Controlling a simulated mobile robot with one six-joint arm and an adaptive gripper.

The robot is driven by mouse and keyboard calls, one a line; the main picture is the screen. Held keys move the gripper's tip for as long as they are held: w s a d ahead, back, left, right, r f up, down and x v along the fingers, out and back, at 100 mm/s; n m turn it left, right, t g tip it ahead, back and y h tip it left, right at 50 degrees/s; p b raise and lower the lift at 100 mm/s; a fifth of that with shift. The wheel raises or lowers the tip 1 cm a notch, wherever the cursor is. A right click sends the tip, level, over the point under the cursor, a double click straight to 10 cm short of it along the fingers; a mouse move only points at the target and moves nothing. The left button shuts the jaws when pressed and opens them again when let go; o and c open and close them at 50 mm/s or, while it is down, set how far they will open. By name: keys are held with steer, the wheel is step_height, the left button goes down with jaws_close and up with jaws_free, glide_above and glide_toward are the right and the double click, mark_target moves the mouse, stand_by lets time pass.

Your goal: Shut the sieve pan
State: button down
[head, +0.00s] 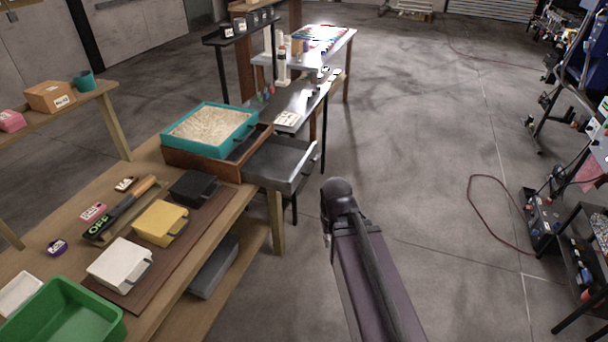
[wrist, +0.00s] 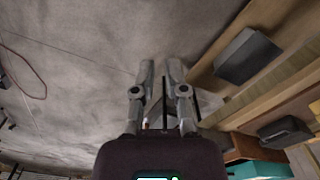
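The sieve pan appears to be the grey metal pan (head: 279,161) in the head view. It sticks out to the right from a brown wooden frame (head: 200,162) on the bench, with a bar handle along its right front side. A teal sieve tray (head: 237,134) filled with sand sits on top of the frame. My gripper (wrist: 160,68) shows in the wrist view, empty, with a small gap between its fingers. It points at the floor beside the bench, apart from the pan. In the head view my arm hides the gripper's fingertips.
The bench holds a black box (head: 193,187), a yellow box (head: 160,222), a white box (head: 119,263) and a green bin (head: 66,308). A grey bin (head: 214,267) sits on the shelf below. A metal table (head: 303,98) stands behind the pan.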

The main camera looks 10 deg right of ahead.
mark_target(297, 182)
steer(key=w+a+f+m+t+y+b, duration=0.1)
steer(key=w+f+y+b, duration=0.35)
steer(key=w+b, duration=0.35)
steer(key=w+a+f+m+t+y+b, duration=0.1)
steer(key=w+f+t+y+b, duration=0.1)
steer(key=w+f+y+b, duration=0.35)
steer(key=w+d+f+m+t+y+b, duration=0.1)
steer(key=w+d+m+t+y+b, duration=0.1)
steer(key=w+d+b, duration=0.4)
steer(key=w+d+f+m+t+y+b, duration=0.1)
steer(key=w+d+m+t+y+b, duration=0.1)
steer(key=w+d+b, duration=0.4)
steer(key=w+t+y+b, duration=0.1)
steer(key=w+t+b, duration=0.1)
steer(key=w+b, duration=0.2)
steer(key=shift+w+y+b, duration=0.3)
steer(key=shift+w+b, duration=0.1)
steer(key=shift+w, duration=0.5)
steer(key=shift+a, duration=0.15)
steer(key=x, duration=1.4)
steer(key=shift+w, duration=0.15)
